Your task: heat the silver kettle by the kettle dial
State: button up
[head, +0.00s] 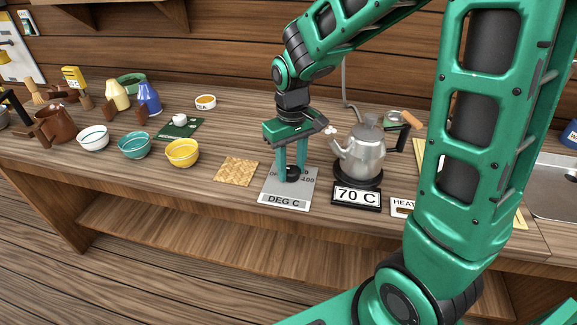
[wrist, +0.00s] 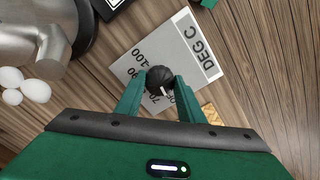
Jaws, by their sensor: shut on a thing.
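The silver kettle (head: 360,152) stands upright on a dark round heater base, whose front display (head: 357,196) reads 70 C. The kettle dial is a black knob (wrist: 159,79) with a white pointer mark, on a grey plate (head: 285,203) labelled DEG C, left of the kettle. My gripper (head: 291,174) points down over the plate, with its green fingers closed on the knob from both sides. In the wrist view the fingertips touch the knob and partly cover the plate's numbers; 100 is readable. Part of the kettle (wrist: 45,30) shows at upper left there.
A woven mat (head: 236,171) lies left of the plate. Yellow (head: 182,152), teal (head: 135,145) and white (head: 93,138) bowls stand farther left. A card marked HEAT (head: 403,207) is right of the display. A sink (head: 555,185) is at the far right.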

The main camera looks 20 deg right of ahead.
aim_at(291, 168)
jog(key=shift+w+r, duration=0.1)
jog(key=shift+w, duration=0.1)
jog(key=o, duration=1.1)
jog(key=shift+s, duration=0.1)
jog(key=shift+c, duration=0.2)
notch_tip(291, 168, up, 11)
jog(key=shift+f, duration=0.2)
